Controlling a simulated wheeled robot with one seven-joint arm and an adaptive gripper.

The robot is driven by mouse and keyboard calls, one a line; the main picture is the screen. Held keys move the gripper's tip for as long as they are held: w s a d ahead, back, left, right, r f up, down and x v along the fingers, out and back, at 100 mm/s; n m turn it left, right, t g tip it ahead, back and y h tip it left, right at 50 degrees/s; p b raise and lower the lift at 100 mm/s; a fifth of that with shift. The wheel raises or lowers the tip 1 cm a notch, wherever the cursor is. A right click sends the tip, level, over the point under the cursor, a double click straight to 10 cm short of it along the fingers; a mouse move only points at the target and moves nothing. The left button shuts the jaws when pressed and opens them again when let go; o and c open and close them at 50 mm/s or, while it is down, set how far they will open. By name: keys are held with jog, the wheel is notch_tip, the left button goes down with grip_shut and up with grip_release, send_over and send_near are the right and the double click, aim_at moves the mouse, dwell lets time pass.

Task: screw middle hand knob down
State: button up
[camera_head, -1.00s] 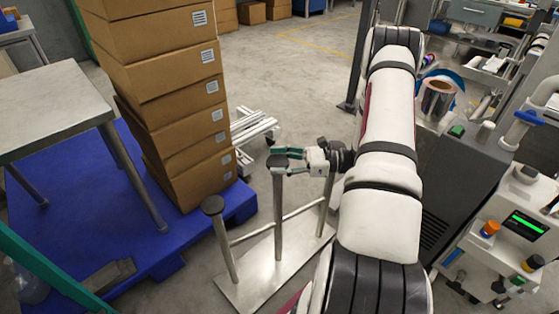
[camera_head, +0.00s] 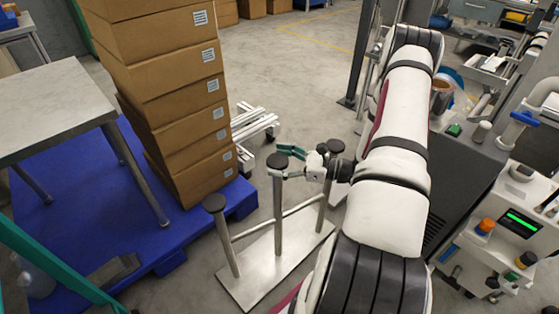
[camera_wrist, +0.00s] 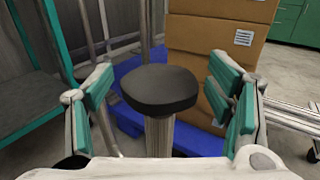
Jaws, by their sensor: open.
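The middle hand knob (camera_head: 277,161) is a dark, flat, rounded cap on top of an upright metal post of a steel stand (camera_head: 262,262). In the wrist view the knob (camera_wrist: 160,88) sits between my two teal-padded fingers, with a gap on each side. My gripper (camera_head: 289,162) is open at the height of the knob and reaches it from the right; it also shows in the wrist view (camera_wrist: 165,95). A second dark knob (camera_head: 214,202) tops the left post.
A tall stack of cardboard boxes (camera_head: 180,110) stands on a blue pallet (camera_head: 165,262) behind and left of the stand. A metal table (camera_head: 50,105) is at the far left. A grey machine (camera_head: 470,180) is at the right.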

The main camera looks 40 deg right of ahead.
jog(key=shift+s, duration=0.1)
jog(key=v, duration=1.1)
jog(key=shift+s+d, duration=0.25)
jog(key=shift+s, duration=0.1)
